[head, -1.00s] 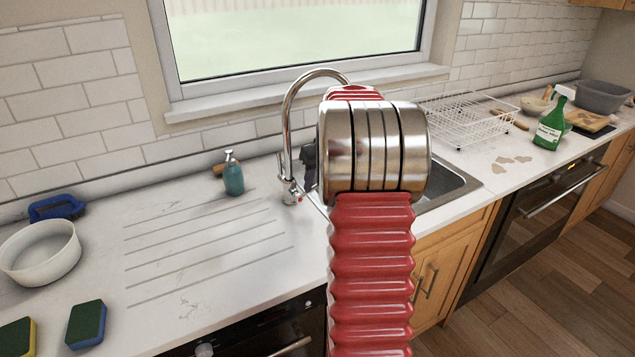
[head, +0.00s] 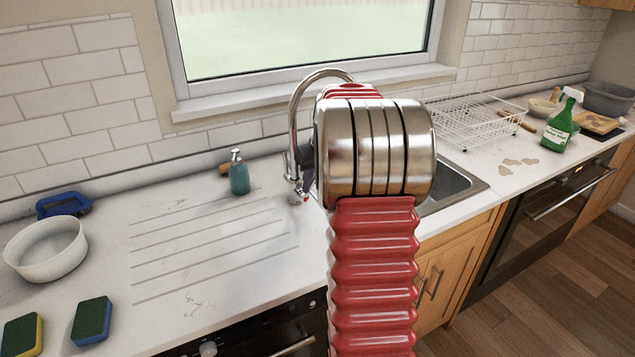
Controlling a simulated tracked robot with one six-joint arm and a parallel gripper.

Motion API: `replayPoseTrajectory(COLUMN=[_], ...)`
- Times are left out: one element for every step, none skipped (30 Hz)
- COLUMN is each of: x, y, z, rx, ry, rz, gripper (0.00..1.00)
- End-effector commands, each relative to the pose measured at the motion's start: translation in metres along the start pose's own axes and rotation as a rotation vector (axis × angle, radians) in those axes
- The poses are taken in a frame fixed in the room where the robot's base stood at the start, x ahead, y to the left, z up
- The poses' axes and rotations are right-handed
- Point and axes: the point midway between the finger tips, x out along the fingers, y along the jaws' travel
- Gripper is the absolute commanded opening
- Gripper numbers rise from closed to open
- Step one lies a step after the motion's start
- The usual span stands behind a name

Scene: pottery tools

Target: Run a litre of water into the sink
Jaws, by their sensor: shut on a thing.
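The chrome tap (head: 293,117) stands at the back edge of the sink, with a tall curved neck and a red mark low on its body. Its spout end is hidden behind my arm, so I cannot see whether water runs. The steel sink (head: 462,187) shows only at its right side; most of the basin is hidden. My gripper (head: 299,165) shows only as a small dark part beside the tap's lower body, left of my wrist. It appears shut on the tap's handle, but the contact is mostly hidden by my arm.
A teal soap bottle (head: 239,178) stands left of the tap. A white wire rack (head: 475,120) and a green spray bottle (head: 560,125) are to the right. A white bowl (head: 46,250), two sponges (head: 92,320) and a blue brush (head: 63,204) lie left. The ridged drainer is clear.

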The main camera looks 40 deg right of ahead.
Motion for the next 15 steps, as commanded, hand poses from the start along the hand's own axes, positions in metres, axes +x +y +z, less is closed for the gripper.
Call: replayPoseTrajectory(x=[0.000,-0.001,-0.002,-0.002,-0.003,-0.004,-0.004,-0.005,-0.006,-0.006,-0.007,-0.008,-0.008,-0.009,-0.009], y=[-0.002,-0.003,-0.004,-0.005,-0.006,-0.008,-0.009,-0.010,-0.011,-0.012,-0.013,-0.015,-0.016,-0.017,-0.019], z=[0.000,0.000,-0.001,-0.001,-0.001,-0.002,-0.002,-0.002,-0.002,-0.003,-0.003,-0.003,-0.003,-0.003,-0.004], rx=[-0.001,0.000,0.000,-0.001,-0.001,-0.001,-0.001,-0.001,-0.001,0.000,0.000,0.000,0.001,0.001,0.001], ry=[-0.001,-0.001,0.000,0.001,0.001,0.002,0.002,0.003,0.003,0.004,0.004,0.005,0.005,0.005,0.005], rz=[0.000,0.001,0.001,0.002,0.002,0.002,0.003,0.003,0.003,0.003,0.004,0.004,0.004,0.004,0.004], gripper=[0.22,0.22,0.22,0.22,0.22,0.22,0.22,0.22,0.22,0.22,0.22,0.22,0.22,0.22,0.22])
